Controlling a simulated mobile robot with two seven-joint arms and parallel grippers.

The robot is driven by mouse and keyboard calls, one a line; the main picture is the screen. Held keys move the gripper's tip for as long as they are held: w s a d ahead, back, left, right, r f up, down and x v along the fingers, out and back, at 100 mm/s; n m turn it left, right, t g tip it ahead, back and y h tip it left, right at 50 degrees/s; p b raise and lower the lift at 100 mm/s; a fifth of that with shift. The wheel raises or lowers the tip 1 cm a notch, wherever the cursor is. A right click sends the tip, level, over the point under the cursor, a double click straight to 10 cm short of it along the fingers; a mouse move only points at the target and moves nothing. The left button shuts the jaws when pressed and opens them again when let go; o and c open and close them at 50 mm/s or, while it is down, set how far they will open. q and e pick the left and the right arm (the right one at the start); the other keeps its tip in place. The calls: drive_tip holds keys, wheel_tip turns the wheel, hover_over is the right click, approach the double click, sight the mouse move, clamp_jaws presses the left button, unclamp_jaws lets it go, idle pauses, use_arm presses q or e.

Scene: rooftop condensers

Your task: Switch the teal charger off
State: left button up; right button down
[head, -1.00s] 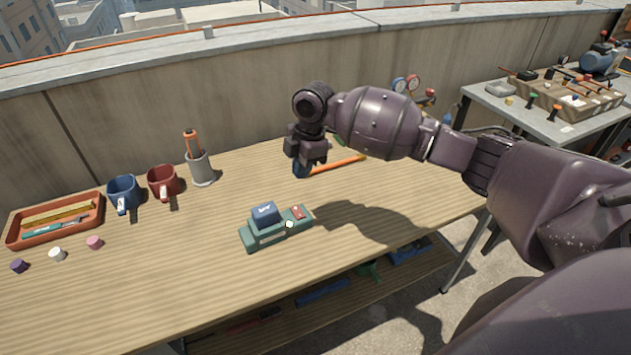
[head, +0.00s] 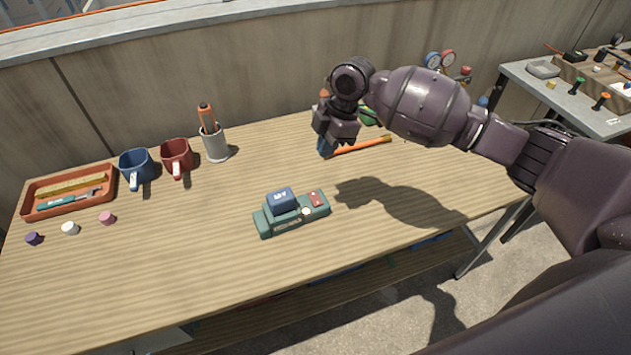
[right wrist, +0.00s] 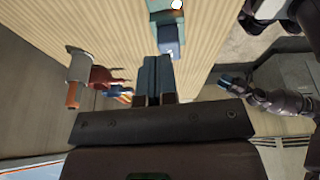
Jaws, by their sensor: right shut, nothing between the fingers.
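The teal charger (head: 293,224) sits on the wooden bench, with a dark blue battery (head: 281,200) docked on its top. A red switch (head: 316,198) is at its right end, and a pale round spot shows beside it. My right gripper (head: 326,150) is shut and empty, above the bench behind and to the right of the charger, clear of it. In the right wrist view the shut fingers (right wrist: 154,80) point toward the charger (right wrist: 170,40), which is partly cut off by the top edge. My left gripper is not in the head view.
An orange tray (head: 28,213) with tools, a blue mug (head: 136,166), a red mug (head: 176,157) and a grey cup (head: 215,146) stand along the back left. Several small caps lie in front of the tray. An orange-handled tool (head: 365,146) lies behind my right gripper.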

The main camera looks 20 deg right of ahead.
drive_tip(key=f, duration=0.1)
drive_tip(key=b, duration=0.1)
approach(311, 195)
drive_tip(key=x, duration=0.5)
drive_tip(key=shift+s+a, duration=0.2)
drive_tip(key=shift+a, duration=0.25)
drive_tip(key=shift+w+f, duration=0.15)
drive_tip(key=shift+f, duration=0.7)
drive_tip(key=shift+f, duration=0.1)
drive_tip(key=shift+w+f+b, duration=0.15)
drive_tip(key=shift+f+b, duration=0.2)
drive_tip(key=shift+r, duration=0.1)
